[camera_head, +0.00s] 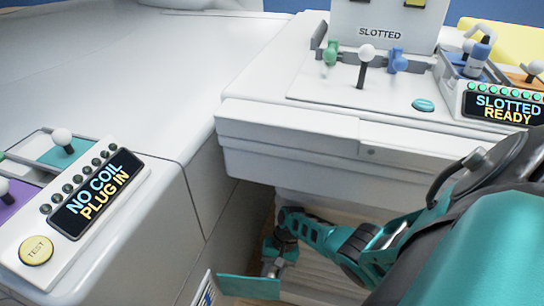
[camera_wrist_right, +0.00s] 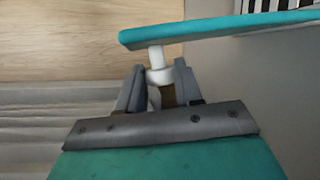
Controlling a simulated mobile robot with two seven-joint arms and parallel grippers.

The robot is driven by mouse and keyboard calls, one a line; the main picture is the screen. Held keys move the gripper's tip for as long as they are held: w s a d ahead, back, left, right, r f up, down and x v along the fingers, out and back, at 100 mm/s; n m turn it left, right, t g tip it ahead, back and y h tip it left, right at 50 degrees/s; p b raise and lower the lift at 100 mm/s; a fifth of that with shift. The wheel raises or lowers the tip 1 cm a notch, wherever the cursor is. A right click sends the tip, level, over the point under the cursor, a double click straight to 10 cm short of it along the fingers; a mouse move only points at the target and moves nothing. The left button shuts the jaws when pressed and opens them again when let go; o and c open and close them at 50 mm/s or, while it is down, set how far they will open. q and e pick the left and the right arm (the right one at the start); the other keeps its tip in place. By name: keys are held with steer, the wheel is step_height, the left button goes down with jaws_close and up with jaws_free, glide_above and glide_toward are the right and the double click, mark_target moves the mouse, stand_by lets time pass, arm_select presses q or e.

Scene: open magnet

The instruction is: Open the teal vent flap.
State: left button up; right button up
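The teal vent flap (camera_head: 248,287) shows at the bottom of the head view, standing out to the right from a white panel. In the right wrist view the flap (camera_wrist_right: 215,30) is seen nearly edge-on across the top, swung away from the wall. A white knob (camera_wrist_right: 158,74) on a short stem projects from its near face. My right gripper (camera_wrist_right: 160,72) has its two grey fingers on either side of this knob, seemingly touching it. In the head view my right gripper (camera_head: 272,264) is low beside the flap. My left gripper is out of view.
A slotted vent opening (camera_wrist_right: 270,5) shows behind the flap. A white ledge (camera_head: 290,140) overhangs my right arm. A console reading "NO COIL PLUG IN" (camera_head: 95,195) stands at left; a "SLOTTED READY" display (camera_head: 505,108) is at right. Wooden floor (camera_wrist_right: 60,40) lies beside the flap.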

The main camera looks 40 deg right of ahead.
steer(key=o, duration=0.4)
steer(key=shift+o, duration=0.2)
